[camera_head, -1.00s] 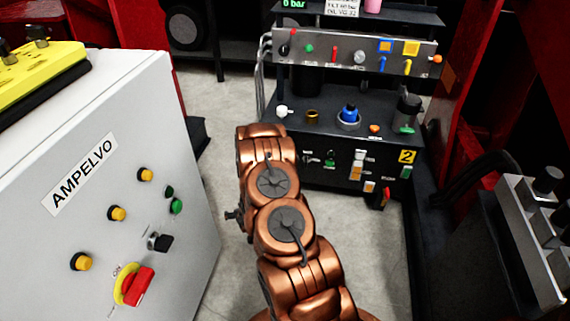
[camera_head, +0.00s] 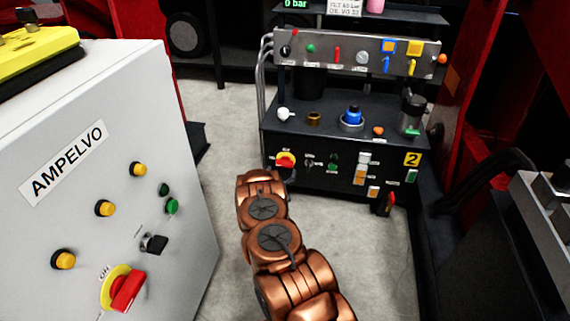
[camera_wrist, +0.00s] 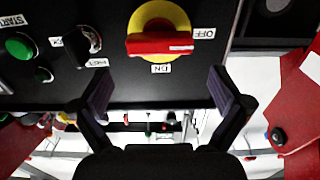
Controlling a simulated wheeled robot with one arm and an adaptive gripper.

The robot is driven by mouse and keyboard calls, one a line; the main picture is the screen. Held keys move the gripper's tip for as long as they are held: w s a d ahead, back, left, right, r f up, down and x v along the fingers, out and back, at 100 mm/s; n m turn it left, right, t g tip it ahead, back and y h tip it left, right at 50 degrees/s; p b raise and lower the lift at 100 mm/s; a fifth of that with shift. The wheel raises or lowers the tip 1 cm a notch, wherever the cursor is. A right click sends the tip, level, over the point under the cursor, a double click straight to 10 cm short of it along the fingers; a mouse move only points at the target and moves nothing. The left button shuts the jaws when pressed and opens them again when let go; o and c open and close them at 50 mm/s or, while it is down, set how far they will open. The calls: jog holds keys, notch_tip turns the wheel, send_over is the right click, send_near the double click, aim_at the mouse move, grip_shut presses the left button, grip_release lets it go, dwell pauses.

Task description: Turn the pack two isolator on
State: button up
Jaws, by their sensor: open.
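The ON label (camera_wrist: 161,69) is below the disc, upside down. My gripper (camera_wrist: 163,90) is open and empty, its fingers spread either side of the handle's line and apart from it.
A green START button (camera_wrist: 20,46) and a black selector (camera_wrist: 84,43) sit left of the isolator. The AMPELVO cabinet (camera_head: 185,250), with its own red and yellow switch (camera_head: 123,289), stands at the left. Grey floor (camera_head: 225,130) lies between cabinet and pack.

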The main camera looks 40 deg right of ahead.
aim_at(284, 164)
jog(key=b+x, duration=0.1)
jog(key=x, duration=0.4)
jog(key=shift+w+d+f, duration=0.1)
jog(key=shift+d+f, duration=0.05)
jog(key=shift+d, duration=0.05)
jog(key=shift+w+d, duration=0.2)
jog(key=shift+d, duration=0.05)
jog(key=shift+c, duration=0.2)
jog(key=c, duration=1)
jog(key=shift+o, duration=0.2)
